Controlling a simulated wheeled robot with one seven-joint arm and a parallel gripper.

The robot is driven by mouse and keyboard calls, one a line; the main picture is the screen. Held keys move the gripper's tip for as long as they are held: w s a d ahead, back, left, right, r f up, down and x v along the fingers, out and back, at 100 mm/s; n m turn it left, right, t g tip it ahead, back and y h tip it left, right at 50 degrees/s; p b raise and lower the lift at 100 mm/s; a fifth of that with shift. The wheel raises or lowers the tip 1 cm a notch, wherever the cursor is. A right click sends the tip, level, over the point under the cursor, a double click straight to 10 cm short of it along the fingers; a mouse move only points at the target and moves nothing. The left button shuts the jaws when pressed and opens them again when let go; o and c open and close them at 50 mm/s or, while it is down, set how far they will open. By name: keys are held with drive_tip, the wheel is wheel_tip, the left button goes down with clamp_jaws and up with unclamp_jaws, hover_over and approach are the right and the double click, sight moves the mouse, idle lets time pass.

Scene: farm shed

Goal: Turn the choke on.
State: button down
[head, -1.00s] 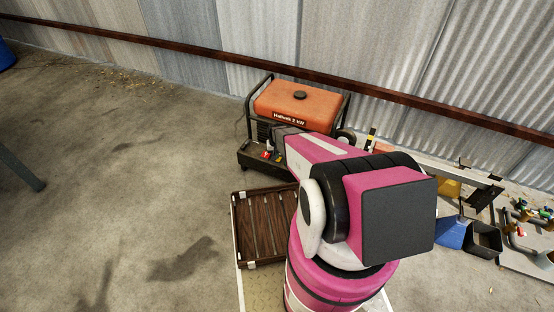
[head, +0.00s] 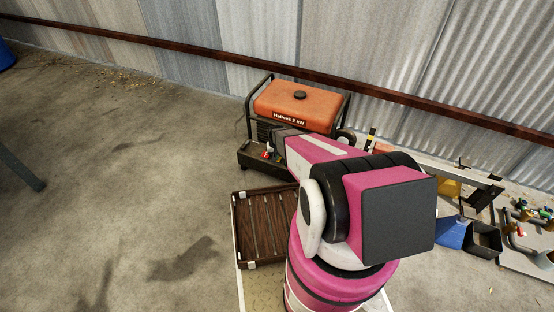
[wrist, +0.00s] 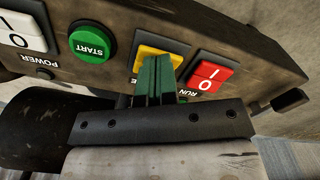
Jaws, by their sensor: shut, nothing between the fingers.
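The orange-tanked generator (head: 298,105) stands by the wall in the head view. The wrist view shows its control panel upside down from close by. A yellow switch (wrist: 148,50) sits between the green START button (wrist: 92,43) and the red RUN switch (wrist: 208,77). Its label is mostly covered; only a final E shows, so it appears to be the choke. My gripper (wrist: 157,68) is shut and empty, its green fingertips in front of the yellow switch and hiding its lower part. I cannot tell whether they touch it or which way it is set.
A white POWER switch (wrist: 20,30) is at the panel's left end. A black stub (wrist: 290,100) sticks out at the right end. A brown slatted crate (head: 240,228) lies before the generator. Tools and a blue bin (head: 452,232) lie to the right.

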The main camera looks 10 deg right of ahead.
drive_tip(key=shift+f, duration=0.5)
idle(0.3)
drive_tip(key=shift+r, duration=3.5)
drive_tip(key=shift+r, duration=0.1)
